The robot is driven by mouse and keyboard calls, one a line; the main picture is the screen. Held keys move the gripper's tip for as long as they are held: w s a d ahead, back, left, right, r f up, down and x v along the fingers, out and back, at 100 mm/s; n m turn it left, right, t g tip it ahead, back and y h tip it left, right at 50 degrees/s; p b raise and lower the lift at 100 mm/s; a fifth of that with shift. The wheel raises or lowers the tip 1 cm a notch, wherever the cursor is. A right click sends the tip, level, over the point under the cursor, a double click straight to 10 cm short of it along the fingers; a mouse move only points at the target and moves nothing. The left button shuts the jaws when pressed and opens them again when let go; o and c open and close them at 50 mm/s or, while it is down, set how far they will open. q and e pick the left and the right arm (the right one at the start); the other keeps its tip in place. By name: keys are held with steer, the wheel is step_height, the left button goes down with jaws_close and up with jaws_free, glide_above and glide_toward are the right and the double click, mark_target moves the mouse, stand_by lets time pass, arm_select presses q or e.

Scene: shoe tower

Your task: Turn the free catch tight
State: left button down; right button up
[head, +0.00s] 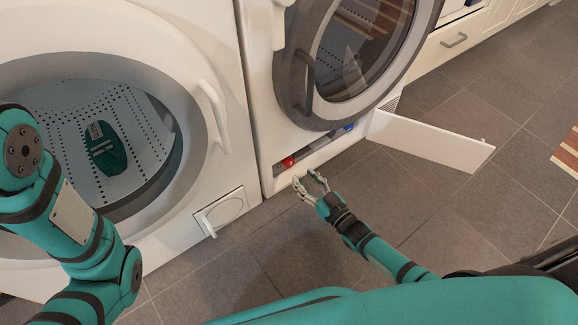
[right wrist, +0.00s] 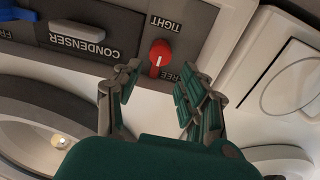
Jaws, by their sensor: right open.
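The red catch (right wrist: 160,55) sits on the grey condenser panel (right wrist: 110,15) between the labels TIGHT and FREE, its pale line towards FREE. In the head view the red catch (head: 288,162) is at the left end of the low opening under the right machine. A blue catch (right wrist: 14,12) is cut off at the wrist view's corner; its setting cannot be told. It also shows in the head view (head: 348,127). My right gripper (head: 309,179) is open and empty, its fingertips (right wrist: 161,76) just short of the red catch, one to each side. My left gripper is out of view.
The opened flap (head: 430,138) juts out over the floor to the right of the opening. The right machine's round door (head: 300,80) stands above it. The left machine (head: 230,130) has a small hatch (head: 222,210) low down. Tiled floor is clear in front.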

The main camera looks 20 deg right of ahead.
mark_target(291, 164)
steer(key=b+x, duration=0.1)
steer(key=x, duration=0.2)
steer(key=b+x, duration=0.2)
steer(key=x, duration=0.2)
steer(key=shift+w+f, duration=0.25)
steer(key=shift+w+a+r+b, duration=0.15)
steer(key=shift+w+a+b, duration=0.05)
steer(key=shift+w+b, duration=0.2)
jaws_close()
